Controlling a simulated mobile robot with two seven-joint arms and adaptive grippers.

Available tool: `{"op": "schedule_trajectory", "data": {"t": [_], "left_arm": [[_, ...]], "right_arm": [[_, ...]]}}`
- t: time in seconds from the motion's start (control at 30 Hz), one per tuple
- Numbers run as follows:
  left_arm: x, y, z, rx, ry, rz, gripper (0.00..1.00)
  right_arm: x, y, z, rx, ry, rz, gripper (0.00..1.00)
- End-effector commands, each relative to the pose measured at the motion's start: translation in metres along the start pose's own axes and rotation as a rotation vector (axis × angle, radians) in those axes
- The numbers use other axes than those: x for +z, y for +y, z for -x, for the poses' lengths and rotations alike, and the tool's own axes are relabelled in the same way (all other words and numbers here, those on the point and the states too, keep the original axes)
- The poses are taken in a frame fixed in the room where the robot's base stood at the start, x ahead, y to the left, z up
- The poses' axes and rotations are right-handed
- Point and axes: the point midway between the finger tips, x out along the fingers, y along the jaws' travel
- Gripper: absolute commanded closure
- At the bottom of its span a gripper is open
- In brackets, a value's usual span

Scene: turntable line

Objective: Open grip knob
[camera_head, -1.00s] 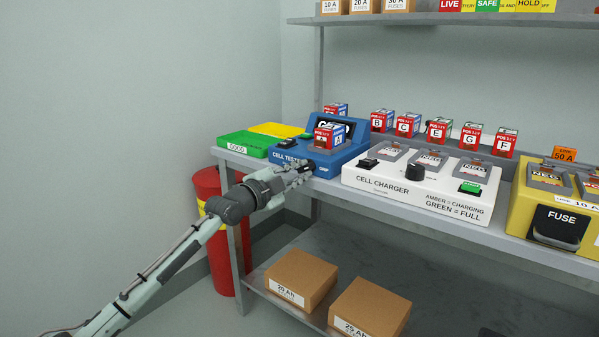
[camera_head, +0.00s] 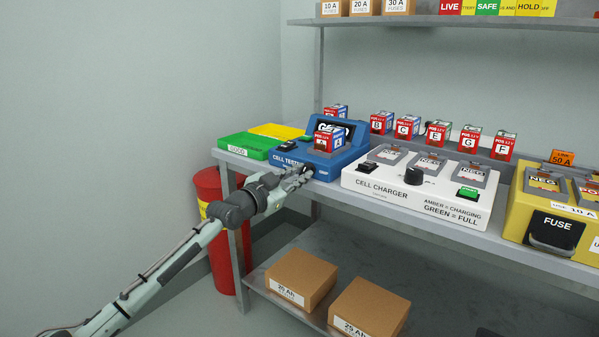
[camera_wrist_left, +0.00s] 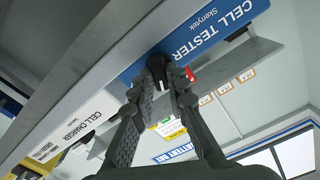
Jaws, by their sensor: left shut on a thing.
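The blue cell tester (camera_head: 290,160) stands at the left part of the bench, with cell A (camera_head: 325,143) on it. My left gripper (camera_head: 306,173) is at the tester's front face. In the left wrist view, the fingers of my left gripper (camera_wrist_left: 163,75) are closed around a small dark knob (camera_wrist_left: 157,62) at the tester's edge, beside the words "CELL TESTER". The fingers cover most of the knob. My right gripper is in neither view.
The white cell charger (camera_head: 400,192) stands right of the tester, with a yellow fuse unit (camera_head: 520,215) further right. A green tray (camera_head: 245,148) and a yellow tray (camera_head: 275,130) are left. Several cells stand behind. A red cylinder (camera_head: 208,185) is below the bench's left end.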

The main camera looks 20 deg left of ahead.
Motion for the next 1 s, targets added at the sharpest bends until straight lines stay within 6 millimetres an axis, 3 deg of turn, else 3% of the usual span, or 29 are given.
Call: {"op": "schedule_trajectory", "data": {"t": [0.5,1.0], "left_arm": [[0.000,0.000,0.000,0.001,-0.002,0.378,1.00],[0.001,0.000,0.000,0.001,-0.002,0.470,1.00]], "right_arm": [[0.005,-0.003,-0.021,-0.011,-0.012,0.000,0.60],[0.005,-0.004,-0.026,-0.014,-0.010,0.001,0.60]]}}
